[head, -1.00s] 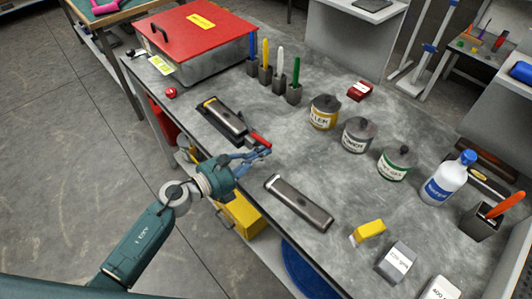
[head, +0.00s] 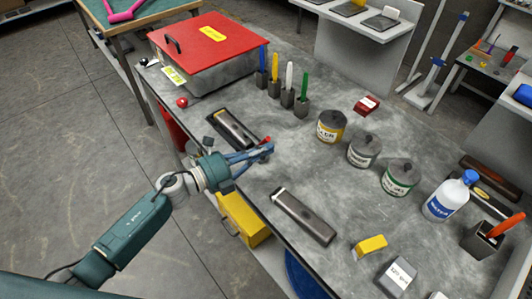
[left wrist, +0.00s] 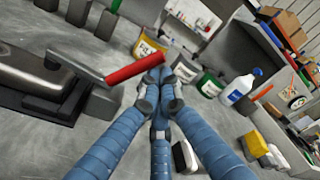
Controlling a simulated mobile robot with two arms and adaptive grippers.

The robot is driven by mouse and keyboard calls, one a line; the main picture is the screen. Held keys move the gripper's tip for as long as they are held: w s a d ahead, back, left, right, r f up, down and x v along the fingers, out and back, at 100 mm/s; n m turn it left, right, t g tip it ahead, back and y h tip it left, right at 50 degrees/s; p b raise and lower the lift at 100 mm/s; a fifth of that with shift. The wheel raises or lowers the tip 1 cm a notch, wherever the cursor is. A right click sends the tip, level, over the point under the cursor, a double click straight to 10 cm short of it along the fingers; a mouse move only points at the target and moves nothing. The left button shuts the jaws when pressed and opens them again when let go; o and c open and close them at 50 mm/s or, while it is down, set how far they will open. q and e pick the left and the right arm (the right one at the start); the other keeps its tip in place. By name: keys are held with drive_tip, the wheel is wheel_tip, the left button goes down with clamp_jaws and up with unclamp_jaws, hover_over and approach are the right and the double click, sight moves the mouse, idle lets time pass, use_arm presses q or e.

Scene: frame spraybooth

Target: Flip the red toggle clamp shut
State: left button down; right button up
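The toggle clamp (head: 232,128) sits near the front edge of the grey workbench, with a dark base and metal body. In the left wrist view its body (left wrist: 38,72) is at left. A metal arm runs from it to the red handle (left wrist: 135,69), which sticks out sideways. In the head view only a little red of the handle (head: 266,140) shows by my fingertips. My left gripper (head: 268,151) has its blue fingers drawn together. In the left wrist view the fingertips (left wrist: 159,82) meet just beside the handle's free end; I cannot tell whether they touch it. My right gripper is not in view.
A second grey metal bar-shaped piece (head: 304,216) lies nearer on the bench. Cans, including a yellow-labelled one (head: 331,127), and a white bottle (head: 446,196) stand farther right. A red-lidded box (head: 203,75) and pen holders stand at the back. Bare bench lies right of the clamp.

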use_arm(q)
drive_tip(key=shift+w+a+r+n, duration=0.15)
drive_tip(key=shift+n, duration=0.35)
drive_tip(key=shift+a, duration=0.1)
idle(0.3)
